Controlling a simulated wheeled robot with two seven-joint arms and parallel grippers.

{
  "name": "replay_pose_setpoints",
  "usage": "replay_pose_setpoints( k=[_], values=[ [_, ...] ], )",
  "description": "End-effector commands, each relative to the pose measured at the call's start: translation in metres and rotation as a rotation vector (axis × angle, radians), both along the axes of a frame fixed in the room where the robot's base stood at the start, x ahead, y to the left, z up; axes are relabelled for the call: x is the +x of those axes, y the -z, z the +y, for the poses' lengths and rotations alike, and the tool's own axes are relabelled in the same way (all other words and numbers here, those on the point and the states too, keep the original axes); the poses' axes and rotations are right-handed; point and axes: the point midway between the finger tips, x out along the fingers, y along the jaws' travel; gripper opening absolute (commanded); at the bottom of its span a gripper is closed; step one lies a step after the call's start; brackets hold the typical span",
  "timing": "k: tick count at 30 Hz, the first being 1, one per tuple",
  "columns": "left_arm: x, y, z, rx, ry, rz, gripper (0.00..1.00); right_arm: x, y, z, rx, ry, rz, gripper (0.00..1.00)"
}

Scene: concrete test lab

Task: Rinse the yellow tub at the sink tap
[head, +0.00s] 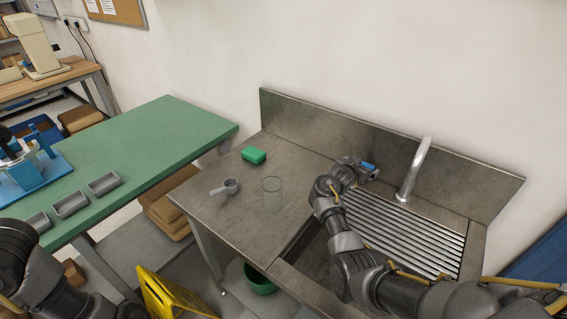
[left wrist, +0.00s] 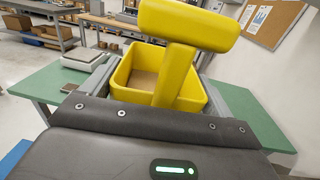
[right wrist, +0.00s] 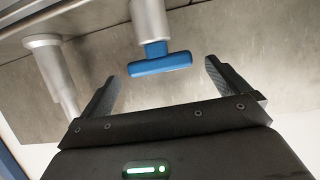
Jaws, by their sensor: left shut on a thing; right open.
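The yellow tub (left wrist: 119,84), with a thick yellow T-shaped handle (left wrist: 188,24), is in the left wrist view. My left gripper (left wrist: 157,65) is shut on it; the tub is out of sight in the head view. The metal tap (head: 411,172) rises at the back of the sink. A blue tap lever (right wrist: 159,63) on a metal stem lies between the open fingers of my right gripper (right wrist: 163,80), near their tips, with gaps on both sides. The lever also shows in the head view (head: 369,166), at my right gripper.
A green sponge (head: 254,155), a grey scoop (head: 226,187) and a clear glass (head: 271,194) stand on the steel counter left of the basin (head: 312,258). A ribbed drainer (head: 410,240) lies below the tap.

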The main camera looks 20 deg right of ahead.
Motion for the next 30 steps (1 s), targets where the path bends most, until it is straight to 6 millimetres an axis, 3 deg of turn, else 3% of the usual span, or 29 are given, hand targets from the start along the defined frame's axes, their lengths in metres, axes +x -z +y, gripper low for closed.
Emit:
replay_pose_setpoints(
  k=[9,15,30],
  values=[
    [0.0,0.004,0.0,0.001,0.0,-0.001,0.61,-0.034,-0.024,0.051,0.004,0.0,-0.003,1.0],
    [0.0,0.006,0.0,0.001,0.0,-0.001,0.61,-0.048,-0.035,0.072,0.003,0.0,-0.002,1.0],
    [0.0,0.006,0.0,0.001,0.0,-0.001,0.61,-0.052,-0.038,0.077,0.001,0.001,0.001,1.0]
  ],
)
